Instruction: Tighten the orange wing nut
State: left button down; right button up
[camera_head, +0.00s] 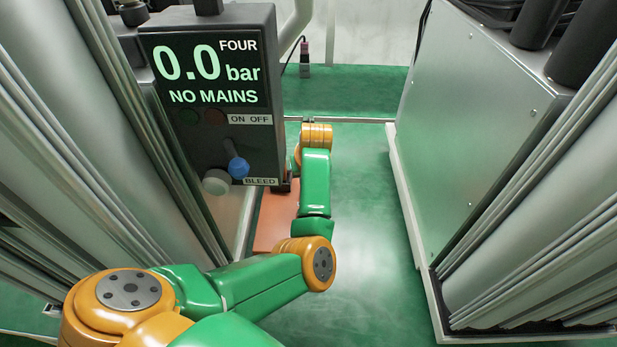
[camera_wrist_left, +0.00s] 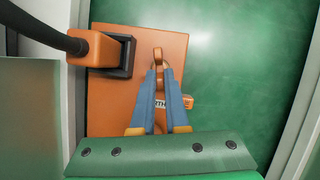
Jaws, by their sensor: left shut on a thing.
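The orange wing nut (camera_wrist_left: 158,54) stands on an orange plate (camera_wrist_left: 112,118) in the left wrist view. My left gripper (camera_wrist_left: 159,72) has its two blue fingers closed together on the wing nut, with the fingertips around its near part. A label on the plate, partly hidden by the fingers, reads "RTH". In the head view the plate (camera_head: 268,226) shows low beside the control box, and my left arm reaches over it. The wing nut and the gripper's fingertips are hidden there. My right gripper is in neither view.
A thick black cable (camera_wrist_left: 45,32) runs into an orange clamp (camera_wrist_left: 92,47) at a black block left of the fingers. The control box (camera_head: 221,130) reads 0.0 bar, NO MAINS. A metal cabinet (camera_head: 480,120) stands right; green floor (camera_head: 365,230) lies clear between.

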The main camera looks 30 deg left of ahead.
pick_arm(q)
jog(key=shift+s+a+m+t+h, duration=0.15)
jog(key=shift+m+t+h, duration=0.25)
jog(key=shift+m, duration=0.8)
jog(key=c, duration=0.9)
grip_release()
jog(key=v, duration=0.7)
